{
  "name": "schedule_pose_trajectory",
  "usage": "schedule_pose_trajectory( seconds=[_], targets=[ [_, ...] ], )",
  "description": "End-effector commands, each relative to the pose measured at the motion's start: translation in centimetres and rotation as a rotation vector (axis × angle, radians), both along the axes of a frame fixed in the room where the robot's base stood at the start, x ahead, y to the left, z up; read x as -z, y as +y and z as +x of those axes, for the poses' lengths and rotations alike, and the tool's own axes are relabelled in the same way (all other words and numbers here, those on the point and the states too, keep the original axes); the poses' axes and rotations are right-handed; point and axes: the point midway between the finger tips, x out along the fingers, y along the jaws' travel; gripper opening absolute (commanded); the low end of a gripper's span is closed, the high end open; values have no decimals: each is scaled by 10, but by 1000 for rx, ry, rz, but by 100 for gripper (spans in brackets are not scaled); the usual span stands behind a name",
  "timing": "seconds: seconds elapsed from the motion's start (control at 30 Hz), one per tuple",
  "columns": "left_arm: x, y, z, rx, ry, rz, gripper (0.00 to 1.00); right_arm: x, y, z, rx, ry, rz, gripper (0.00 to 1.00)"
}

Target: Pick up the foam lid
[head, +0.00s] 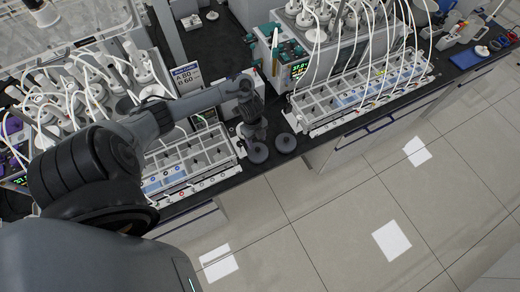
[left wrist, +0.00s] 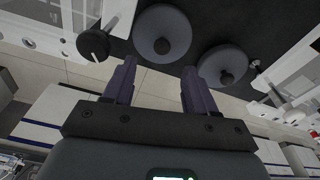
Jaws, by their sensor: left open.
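Two dark grey round lids with central knobs lie side by side on the black bench top near its front edge. One lid (head: 257,153) is on the left in the head view, the other (head: 286,143) on the right. I cannot tell which is the foam lid. In the left wrist view one lid (left wrist: 162,33) is at top centre and the other (left wrist: 222,66) is right of it. My left gripper (head: 254,130) is open and empty, close to the left lid in the head view. Its fingers (left wrist: 160,68) point toward the lids. My right gripper is not in view.
White racks with compartments stand on both sides, one left (head: 185,160) and one right (head: 360,90). Reactor bottles with many tubes stand behind them. A small sign (head: 187,77) stands near my left forearm. The tiled floor (head: 330,220) in front is clear.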

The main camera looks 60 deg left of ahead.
Motion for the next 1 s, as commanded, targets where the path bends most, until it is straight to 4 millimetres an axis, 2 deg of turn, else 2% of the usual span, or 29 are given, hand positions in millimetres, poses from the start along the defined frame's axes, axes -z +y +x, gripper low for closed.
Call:
schedule_pose_trajectory(
  seconds=[0.33,0.63,0.97,1.0],
  targets=[
    [23,-3,0,-2,0,-1,57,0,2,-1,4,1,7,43],
    [60,-4,2,-1,-2,0,57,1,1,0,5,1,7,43],
    [66,-4,2,0,-3,4,57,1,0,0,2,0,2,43],
    [66,-4,2,0,-2,3,54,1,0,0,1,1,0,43]
  ],
)
